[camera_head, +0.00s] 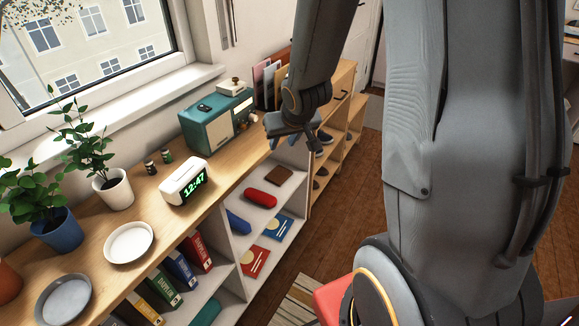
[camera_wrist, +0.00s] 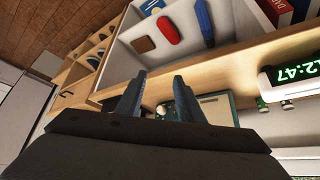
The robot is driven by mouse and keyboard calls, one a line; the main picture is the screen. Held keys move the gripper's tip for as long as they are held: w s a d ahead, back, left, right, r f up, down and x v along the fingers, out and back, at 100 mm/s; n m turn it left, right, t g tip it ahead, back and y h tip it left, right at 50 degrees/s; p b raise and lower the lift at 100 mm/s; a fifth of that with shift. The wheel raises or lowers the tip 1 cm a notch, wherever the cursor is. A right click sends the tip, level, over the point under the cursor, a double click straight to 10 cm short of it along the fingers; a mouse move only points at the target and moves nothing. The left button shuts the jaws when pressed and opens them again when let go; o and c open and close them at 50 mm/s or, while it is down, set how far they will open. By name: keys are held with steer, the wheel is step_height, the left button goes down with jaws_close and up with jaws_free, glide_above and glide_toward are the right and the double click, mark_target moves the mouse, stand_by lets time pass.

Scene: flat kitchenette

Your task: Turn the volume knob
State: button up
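A teal radio with a cream front (camera_head: 217,121) stands on the long wooden shelf top, below the window. The radio (camera_wrist: 217,106) is partly hidden by the right finger.
A white clock (camera_head: 184,182), two small jars (camera_head: 158,162), plates (camera_head: 129,242) and potted plants (camera_head: 113,188) stand on the shelf top left of the radio. Open compartments below hold a red cylinder (camera_head: 260,198) and books.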

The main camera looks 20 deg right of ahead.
steer(key=s+a+r+g, duration=0.1)
steer(key=s+a+g, duration=0.1)
steer(key=s, duration=0.5)
steer(key=s+a+r+g, duration=0.2)
steer(key=s, duration=0.5)
steer(key=shift+p, duration=0.3)
steer(key=shift+a+r, duration=0.1)
steer(key=s, duration=0.1)
steer(key=s+a, duration=0.1)
steer(key=s+g, duration=0.1)
steer(key=shift+s+a+r+n, duration=0.15)
steer(key=shift+s+r+n, duration=0.1)
steer(key=shift+r+n, duration=0.05)
